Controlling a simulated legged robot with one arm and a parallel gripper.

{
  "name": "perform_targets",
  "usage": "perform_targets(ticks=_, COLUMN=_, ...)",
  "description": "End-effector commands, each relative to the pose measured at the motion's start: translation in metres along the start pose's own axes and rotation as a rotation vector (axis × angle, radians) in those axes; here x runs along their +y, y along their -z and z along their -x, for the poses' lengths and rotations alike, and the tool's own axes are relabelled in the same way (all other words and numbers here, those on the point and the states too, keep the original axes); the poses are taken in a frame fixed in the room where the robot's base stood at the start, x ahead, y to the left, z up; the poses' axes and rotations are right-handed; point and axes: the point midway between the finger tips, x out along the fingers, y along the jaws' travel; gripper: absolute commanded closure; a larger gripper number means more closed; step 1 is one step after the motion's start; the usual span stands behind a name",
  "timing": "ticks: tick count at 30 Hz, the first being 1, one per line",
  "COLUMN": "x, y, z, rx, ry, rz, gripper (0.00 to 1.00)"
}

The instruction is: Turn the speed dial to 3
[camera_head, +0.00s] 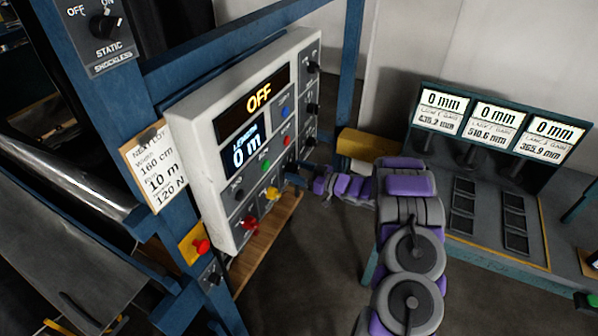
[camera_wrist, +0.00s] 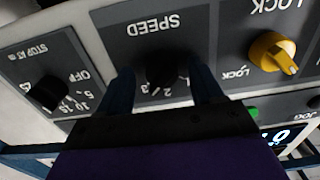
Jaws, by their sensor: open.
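The speed dial (camera_wrist: 162,76) is a black knob on a dark plate with the label SPEED, upside down in the wrist view. My gripper (camera_wrist: 163,85) is open, with one blue finger on each side of the dial. I cannot tell whether the fingers touch it. In the head view my gripper (camera_head: 296,178) is at the lower right of the white control panel (camera_head: 195,150), and I cannot make out the speed dial there.
A yellow lock knob (camera_wrist: 272,52) sits right of the dial in the wrist view, and a black stop knob (camera_wrist: 48,93) sits left. The panel's display (camera_head: 258,97) reads OFF. A red button (camera_head: 250,226) is low on the panel. A gauge bench (camera_head: 490,215) stands at right.

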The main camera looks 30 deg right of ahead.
Motion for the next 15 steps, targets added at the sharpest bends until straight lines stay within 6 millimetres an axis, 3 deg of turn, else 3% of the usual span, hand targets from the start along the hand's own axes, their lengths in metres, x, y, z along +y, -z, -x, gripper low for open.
perform_targets(ticks=5, x=0.002, y=0.0, z=0.018, rx=0.0, ry=-0.003, rz=0.0, gripper=0.34)
perform_targets(ticks=15, x=0.004, y=-0.001, z=0.092, rx=0.001, ry=-0.005, rz=0.0, gripper=0.34)
